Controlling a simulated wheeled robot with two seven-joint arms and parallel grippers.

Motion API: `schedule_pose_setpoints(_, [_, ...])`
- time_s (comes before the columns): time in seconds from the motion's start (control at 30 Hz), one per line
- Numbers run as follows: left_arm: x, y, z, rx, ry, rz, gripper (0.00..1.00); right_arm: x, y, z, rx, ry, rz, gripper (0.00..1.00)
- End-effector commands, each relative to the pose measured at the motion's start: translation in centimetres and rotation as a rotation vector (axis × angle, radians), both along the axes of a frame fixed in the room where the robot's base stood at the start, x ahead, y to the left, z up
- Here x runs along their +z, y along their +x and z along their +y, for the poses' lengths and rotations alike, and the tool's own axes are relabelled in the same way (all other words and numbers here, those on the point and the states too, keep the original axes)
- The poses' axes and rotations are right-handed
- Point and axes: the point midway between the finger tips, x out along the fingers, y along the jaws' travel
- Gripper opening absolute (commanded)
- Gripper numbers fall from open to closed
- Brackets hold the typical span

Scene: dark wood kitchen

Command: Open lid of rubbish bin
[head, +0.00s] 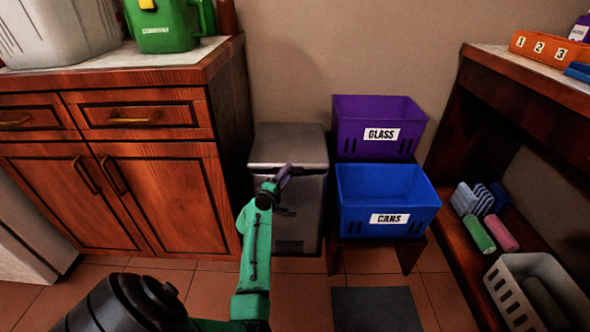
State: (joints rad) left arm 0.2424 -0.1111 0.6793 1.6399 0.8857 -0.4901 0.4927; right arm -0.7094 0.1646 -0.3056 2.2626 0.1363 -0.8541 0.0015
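The rubbish bin (289,148) is a grey metal box with a flat lid, standing on the floor against the wall, between the wooden cabinet and the crates. Its lid looks shut. My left arm reaches up from the bottom of the head view, and my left gripper (284,180) is in front of the bin's upper front, just below the lid edge in the picture. I cannot tell whether it touches the bin. The arm and gripper hide part of the bin's front. The fingers are small and dark, so their opening is unclear. My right gripper is not in view.
A purple GLASS crate (348,115) and a blue CANS crate (360,215) stand on a dark stand close to the bin's right. A wooden cabinet (170,190) is close on its left. A shelf unit (480,75) is at right. A dark mat (375,309) lies on the tiled floor.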

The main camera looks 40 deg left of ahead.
Motion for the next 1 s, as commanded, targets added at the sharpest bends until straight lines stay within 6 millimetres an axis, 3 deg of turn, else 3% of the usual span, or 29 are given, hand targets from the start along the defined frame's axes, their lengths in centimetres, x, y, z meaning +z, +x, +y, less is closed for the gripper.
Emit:
schedule_pose_setpoints(0.2, [0.03,-0.02,0.05,0.0,0.0,0.0,0.4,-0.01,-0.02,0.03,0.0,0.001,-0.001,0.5])
schedule_pose_setpoints(0.3, [0.04,-0.01,0.03,0.0,0.0,0.0,0.02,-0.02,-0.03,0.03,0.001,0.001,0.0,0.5])
schedule_pose_setpoints(0.33, [0.04,-0.01,0.03,0.0,0.0,0.0,0.0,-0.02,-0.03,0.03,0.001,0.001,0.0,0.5])
schedule_pose_setpoints(1.0, [0.02,0.01,-0.01,-0.001,0.0,0.0,0.0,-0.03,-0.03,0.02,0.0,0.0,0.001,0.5])
